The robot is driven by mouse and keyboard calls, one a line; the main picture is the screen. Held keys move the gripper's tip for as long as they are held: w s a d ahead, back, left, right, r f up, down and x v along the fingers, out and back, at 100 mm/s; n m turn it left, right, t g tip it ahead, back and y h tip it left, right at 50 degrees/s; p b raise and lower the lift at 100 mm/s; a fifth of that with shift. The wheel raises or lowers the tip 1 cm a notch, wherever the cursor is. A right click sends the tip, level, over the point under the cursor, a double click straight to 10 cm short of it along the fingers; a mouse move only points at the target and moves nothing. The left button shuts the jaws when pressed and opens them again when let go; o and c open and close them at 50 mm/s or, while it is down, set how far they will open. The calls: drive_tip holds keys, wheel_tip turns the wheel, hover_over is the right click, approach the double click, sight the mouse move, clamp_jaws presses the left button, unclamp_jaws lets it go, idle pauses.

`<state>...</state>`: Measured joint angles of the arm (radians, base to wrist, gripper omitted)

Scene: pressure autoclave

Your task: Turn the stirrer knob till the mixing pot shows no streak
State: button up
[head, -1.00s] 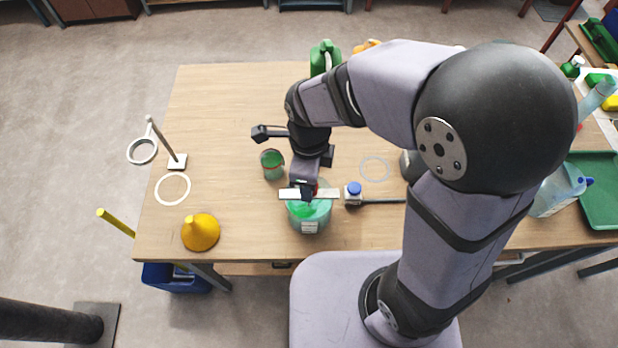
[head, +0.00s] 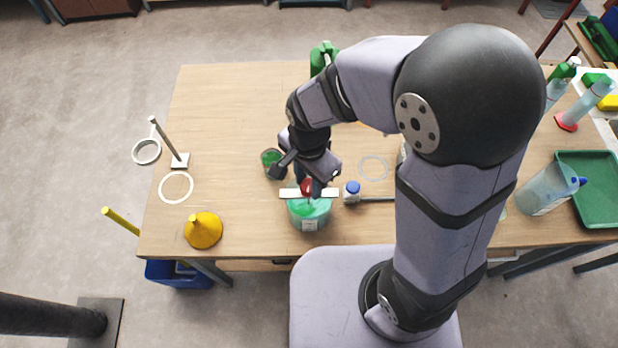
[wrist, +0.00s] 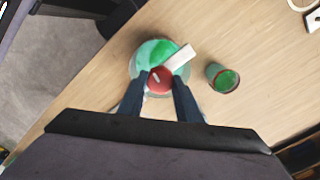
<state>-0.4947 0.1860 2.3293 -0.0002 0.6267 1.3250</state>
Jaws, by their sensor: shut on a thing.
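The mixing pot (head: 309,213) stands near the table's front edge, with pale teal contents and a brighter green streak on top. It also shows in the wrist view (wrist: 146,56), with the green streak plain. A pale bar (head: 325,193) lies across its top. The red stirrer knob (wrist: 160,79) sits over the pot at the bar. My gripper (wrist: 158,84) is shut on the knob, one dark finger on each side. In the head view my gripper (head: 309,187) comes down on the knob and partly hides it.
A jar of green liquid (head: 271,159) stands behind the pot at left. A blue-capped bottle (head: 352,192) is close at the pot's right. A yellow funnel (head: 203,231), a white ring (head: 176,188) and a ring stand (head: 179,160) are at left. The table between them is clear.

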drive_tip(key=n, duration=0.4)
drive_tip(key=shift+r+n+p, duration=0.1)
drive_tip(key=shift+n+p, duration=0.3)
drive_tip(key=n, duration=0.4)
drive_tip(key=shift+p, duration=0.4)
drive_tip(key=n, duration=0.5)
drive_tip(key=shift+p, duration=0.35)
drive_tip(key=n, duration=0.4)
drive_tip(key=shift+n+p, duration=0.3)
drive_tip(key=shift+p, duration=0.05)
drive_tip(key=n, duration=0.4)
drive_tip(key=shift+n, duration=0.3)
drive_tip(key=n+p, duration=0.1)
drive_tip(key=n, duration=0.7)
drive_tip(key=shift+n, duration=0.4)
drive_tip(key=shift+n+p, duration=0.35)
drive_tip(key=shift+n, duration=1.65)
